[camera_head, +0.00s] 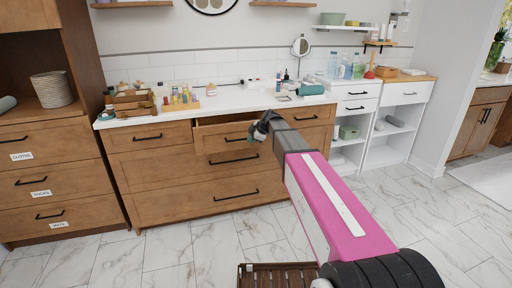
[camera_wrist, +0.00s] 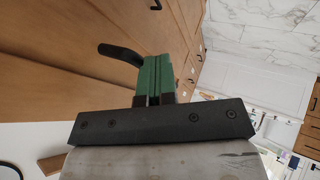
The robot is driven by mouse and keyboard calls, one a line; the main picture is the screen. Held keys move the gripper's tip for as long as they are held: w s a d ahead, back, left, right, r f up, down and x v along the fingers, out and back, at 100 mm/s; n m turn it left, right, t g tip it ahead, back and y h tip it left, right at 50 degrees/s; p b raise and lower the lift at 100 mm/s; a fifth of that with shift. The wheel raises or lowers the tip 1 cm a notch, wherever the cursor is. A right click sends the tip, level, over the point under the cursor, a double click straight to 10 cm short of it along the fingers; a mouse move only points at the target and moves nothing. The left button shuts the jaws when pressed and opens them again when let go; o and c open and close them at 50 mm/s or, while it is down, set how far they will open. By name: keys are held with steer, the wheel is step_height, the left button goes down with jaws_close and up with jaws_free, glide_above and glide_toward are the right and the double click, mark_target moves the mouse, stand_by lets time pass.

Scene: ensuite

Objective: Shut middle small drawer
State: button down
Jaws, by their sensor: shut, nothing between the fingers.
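The middle small drawer (camera_head: 212,135) is in the top row of the wooden vanity. It stands partly open, with a strip of its inside showing behind its front's top edge. Its black bar handle (camera_head: 236,140) is on the front. My gripper (camera_head: 262,127) is at the right part of this drawer front, and my arm hides the drawer's right end. In the wrist view the green fingers (camera_wrist: 154,78) are together and empty, close to a wooden front (camera_wrist: 60,65). A black handle (camera_wrist: 120,53) lies just left of the fingers; I cannot tell whether they touch it.
The left small drawer (camera_head: 149,138) and the wide drawers (camera_head: 180,208) below look shut. The white counter (camera_head: 225,101) above holds bottles, a wooden box (camera_head: 133,102) and a green bottle (camera_head: 311,90). A slatted wooden mat (camera_head: 275,276) lies on the floor in front.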

steer(key=w+a, duration=0.1)
steer(key=w, duration=0.4)
steer(key=w+a, duration=0.2)
steer(key=w, duration=0.3)
steer(key=w+a, duration=0.1)
steer(key=w, duration=0.4)
steer(key=shift+w+a, duration=0.2)
steer(key=shift+w, duration=0.15)
